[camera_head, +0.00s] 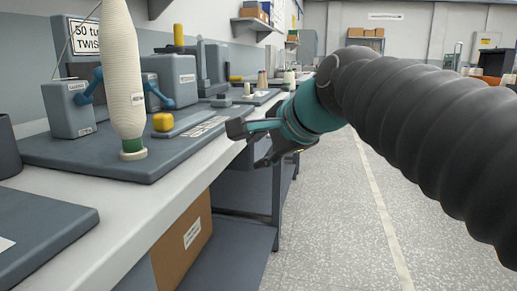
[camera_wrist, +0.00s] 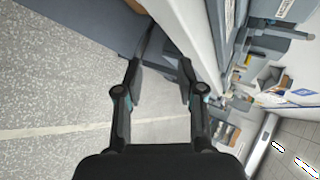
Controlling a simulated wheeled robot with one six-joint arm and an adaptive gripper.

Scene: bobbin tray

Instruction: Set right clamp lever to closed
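A tall cream bobbin (camera_head: 122,70) stands upright on a grey base plate (camera_head: 70,152) on the bench in the head view. A blue lever (camera_head: 90,86) is at its left, by a small grey block. Another blue lever (camera_head: 158,95), the right one, is at its right and slants down to the right; I cannot tell whether it is open or closed. My gripper (camera_head: 252,146) is at the bench's front edge, right of the plate and apart from both levers. In the wrist view its fingers (camera_wrist: 163,72) are spread with nothing between them.
A grey box (camera_head: 170,78) stands behind the bobbin. A cardboard box (camera_head: 183,240) is on the shelf below. The floor (camera_head: 340,220) right of the bench is clear.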

